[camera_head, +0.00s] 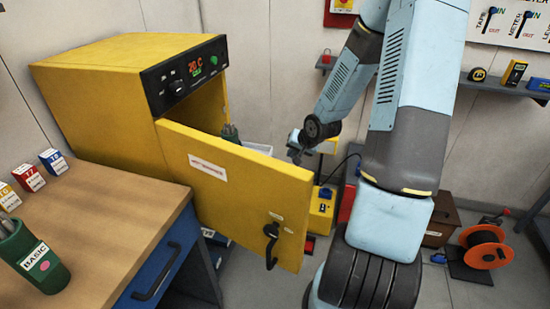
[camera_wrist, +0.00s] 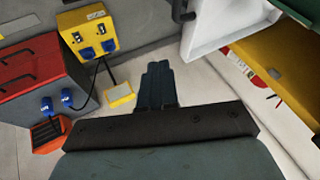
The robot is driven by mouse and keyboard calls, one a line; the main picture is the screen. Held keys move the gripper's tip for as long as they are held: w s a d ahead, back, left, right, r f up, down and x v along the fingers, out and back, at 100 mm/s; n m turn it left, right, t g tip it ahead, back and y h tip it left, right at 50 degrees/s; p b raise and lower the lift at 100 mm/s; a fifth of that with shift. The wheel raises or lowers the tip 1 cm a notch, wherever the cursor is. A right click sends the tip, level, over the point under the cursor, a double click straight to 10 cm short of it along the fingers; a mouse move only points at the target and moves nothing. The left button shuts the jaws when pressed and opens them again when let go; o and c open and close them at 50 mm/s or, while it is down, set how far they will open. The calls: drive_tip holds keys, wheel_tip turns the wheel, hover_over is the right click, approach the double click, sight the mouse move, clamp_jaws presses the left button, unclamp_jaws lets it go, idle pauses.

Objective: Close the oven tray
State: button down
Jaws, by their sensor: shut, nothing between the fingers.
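The yellow oven (camera_head: 110,95) stands at the left with its door (camera_head: 240,190) swung open toward me. The light grey oven tray (camera_head: 262,149) sticks out of the oven behind the door, which hides most of it. A dark green canister (camera_head: 231,133) shows above the door edge, at the tray. My gripper (camera_head: 294,149) is shut and empty, just right of the tray. In the wrist view, my shut fingers (camera_wrist: 158,70) point ahead, and the white tray (camera_wrist: 222,25) is at upper right with a dark handle-like piece (camera_wrist: 183,10) at its left.
The door's inner side (camera_wrist: 275,60) is right of the tray in the wrist view. A yellow socket box (camera_wrist: 88,30) and red box (camera_wrist: 40,75) are at the left. A wooden bench (camera_head: 95,215) stands front left; a cable reel (camera_head: 486,247) lies right.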

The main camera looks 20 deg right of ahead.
drive_tip(key=w+a+f, duration=0.4)
drive_tip(key=w+f, duration=0.2)
drive_tip(key=w, duration=0.1)
drive_tip(key=shift+a, duration=0.25)
drive_tip(key=shift+f, duration=0.1)
idle(0.6)
